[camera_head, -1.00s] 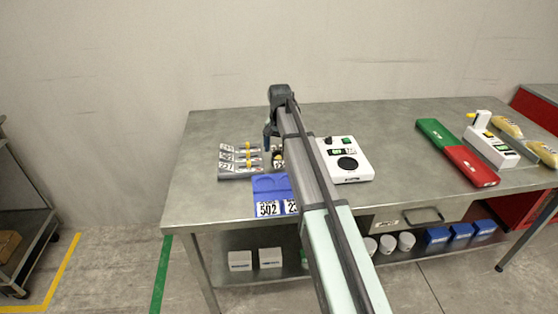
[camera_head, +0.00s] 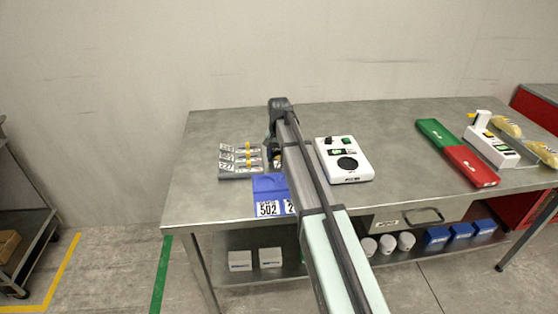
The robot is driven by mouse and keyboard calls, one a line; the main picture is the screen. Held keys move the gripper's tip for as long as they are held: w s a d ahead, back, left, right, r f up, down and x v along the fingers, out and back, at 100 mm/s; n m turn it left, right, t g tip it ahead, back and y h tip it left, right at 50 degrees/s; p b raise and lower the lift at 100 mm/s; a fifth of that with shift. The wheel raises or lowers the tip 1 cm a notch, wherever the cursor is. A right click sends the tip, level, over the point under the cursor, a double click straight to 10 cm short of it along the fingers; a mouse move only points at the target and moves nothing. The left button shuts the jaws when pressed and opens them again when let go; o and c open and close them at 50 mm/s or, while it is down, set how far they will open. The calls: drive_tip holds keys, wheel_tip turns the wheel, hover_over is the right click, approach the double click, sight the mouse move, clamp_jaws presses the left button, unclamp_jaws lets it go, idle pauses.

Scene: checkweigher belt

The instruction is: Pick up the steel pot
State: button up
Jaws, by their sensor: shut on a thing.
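My gripper (camera_head: 271,143) points down over the left part of the steel table (camera_head: 390,130), just behind the blue tray (camera_head: 266,183). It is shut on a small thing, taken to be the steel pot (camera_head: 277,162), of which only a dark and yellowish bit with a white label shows. My arm hides most of the pot and the fingertips. I cannot tell whether the pot touches the table. The blue tray has round recesses and number cards at its front, one reading 502; my arm covers its right part.
A grey rack with labelled slots (camera_head: 240,172) stands close left of my gripper. A white scale (camera_head: 343,166) stands right of my arm. Further right are a green and red bar (camera_head: 457,152) and a white device (camera_head: 490,143). The table's middle back is clear.

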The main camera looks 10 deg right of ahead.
drive_tip(key=c, duration=0.4)
drive_tip(key=shift+c, duration=0.2)
